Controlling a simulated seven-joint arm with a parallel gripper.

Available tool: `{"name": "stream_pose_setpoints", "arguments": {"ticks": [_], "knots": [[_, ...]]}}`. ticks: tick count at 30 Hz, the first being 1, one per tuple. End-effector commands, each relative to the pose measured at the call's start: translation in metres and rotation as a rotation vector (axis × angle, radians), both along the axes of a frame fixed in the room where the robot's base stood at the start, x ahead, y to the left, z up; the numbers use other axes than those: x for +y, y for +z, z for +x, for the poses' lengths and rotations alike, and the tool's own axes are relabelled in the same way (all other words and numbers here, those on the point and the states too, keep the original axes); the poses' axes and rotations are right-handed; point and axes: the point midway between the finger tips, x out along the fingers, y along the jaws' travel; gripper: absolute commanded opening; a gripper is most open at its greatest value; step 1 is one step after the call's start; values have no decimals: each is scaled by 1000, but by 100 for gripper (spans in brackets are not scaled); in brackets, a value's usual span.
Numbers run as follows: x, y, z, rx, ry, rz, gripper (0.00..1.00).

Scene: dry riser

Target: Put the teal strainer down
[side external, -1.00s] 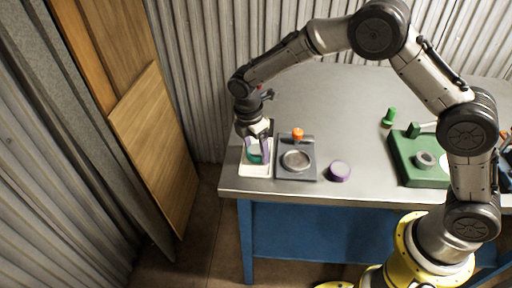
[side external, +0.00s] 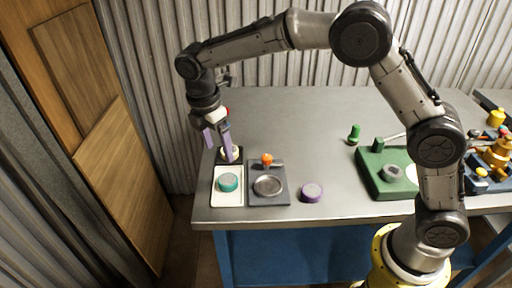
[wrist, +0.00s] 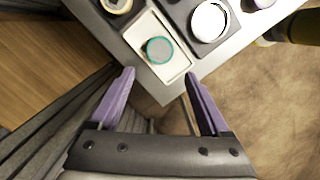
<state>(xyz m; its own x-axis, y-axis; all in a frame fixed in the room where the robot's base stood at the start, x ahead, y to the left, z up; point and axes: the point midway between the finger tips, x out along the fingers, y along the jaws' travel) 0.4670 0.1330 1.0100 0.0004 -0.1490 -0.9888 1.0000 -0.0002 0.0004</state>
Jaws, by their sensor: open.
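The teal strainer (side external: 228,183) is a short round piece with a grey top, sitting on a white tray (side external: 227,200) at the table's left end. In the wrist view the strainer (wrist: 159,49) shows as a teal ring around a grey disc, inside the tray's rim (wrist: 183,70). My gripper (side external: 220,158) is open and empty, with two purple fingers, raised above and behind the tray. In the wrist view its fingers (wrist: 160,75) are spread wide with nothing between them.
A dark grey tray (side external: 281,196) with a round metal dish (side external: 268,186) and an orange knob (side external: 267,159) stands right of the white tray. The table's back middle is clear.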

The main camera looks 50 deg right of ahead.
Motion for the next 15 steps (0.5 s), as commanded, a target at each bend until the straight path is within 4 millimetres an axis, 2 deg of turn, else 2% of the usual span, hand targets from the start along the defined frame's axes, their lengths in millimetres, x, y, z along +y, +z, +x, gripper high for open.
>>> {"name": "stream_pose_setpoints", "arguments": {"ticks": [5,8,11,15], "knots": [[-1,4,-2,-5,-10,3,81],[-10,18,-10,-32,-69,17,81],[-28,44,-30,-85,-193,47,81],[-59,82,-75,-177,-436,110,81]]}}
